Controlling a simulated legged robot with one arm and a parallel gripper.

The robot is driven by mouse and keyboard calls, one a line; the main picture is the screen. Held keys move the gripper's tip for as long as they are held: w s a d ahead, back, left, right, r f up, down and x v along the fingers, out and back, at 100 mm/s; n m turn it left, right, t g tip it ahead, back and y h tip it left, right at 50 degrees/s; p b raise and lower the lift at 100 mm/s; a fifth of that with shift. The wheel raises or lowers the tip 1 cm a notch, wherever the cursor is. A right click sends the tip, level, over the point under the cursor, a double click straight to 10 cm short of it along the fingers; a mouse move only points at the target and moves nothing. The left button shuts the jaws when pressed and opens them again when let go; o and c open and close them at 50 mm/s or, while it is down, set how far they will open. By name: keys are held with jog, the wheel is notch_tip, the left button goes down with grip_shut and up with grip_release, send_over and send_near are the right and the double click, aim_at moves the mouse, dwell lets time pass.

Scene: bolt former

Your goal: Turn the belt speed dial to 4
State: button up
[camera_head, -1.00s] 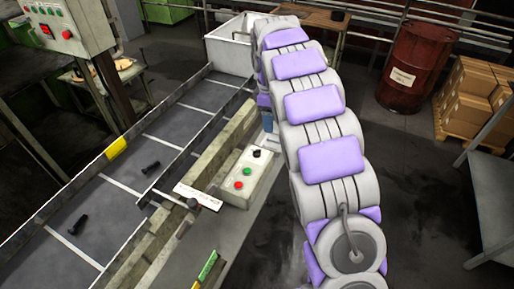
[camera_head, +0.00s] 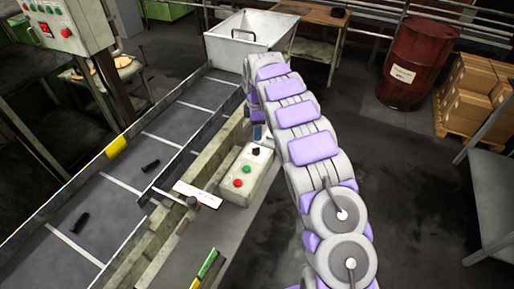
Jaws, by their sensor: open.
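A pale control box (camera_head: 247,175) stands beside the belt, with a black knob (camera_head: 255,151) at its far end and a green and a red button nearer. A second dark round knob (camera_head: 192,202) sits by a white plate (camera_head: 198,194) left of the box. I cannot read any numbers, nor tell which knob is the belt speed dial. My arm arches from the lower right and bends down beyond the box. A small blue-grey part of my gripper (camera_head: 259,132) shows just beyond the black knob, apparently apart from it. The fingertips are mostly hidden.
The dark conveyor belt (camera_head: 122,168) runs along the left, with two black bolts (camera_head: 150,166) on it. A white bin (camera_head: 246,38) stands at its far end. A red drum (camera_head: 411,65) and cartons (camera_head: 470,90) stand at the right. The floor right of my arm is clear.

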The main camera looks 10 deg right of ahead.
aim_at(256, 148)
jog(key=f, duration=0.9)
jog(key=shift+a+f+b, duration=0.1)
jog(key=shift+a+b, duration=0.2)
jog(key=shift+a, duration=0.05)
jog(key=shift+d+f, duration=0.2)
jog(key=shift+f, duration=0.45)
jog(key=shift+c, duration=0.2)
jog(key=shift+a, duration=0.15)
jog(key=shift+c, duration=1.4)
jog(key=c, duration=0.7)
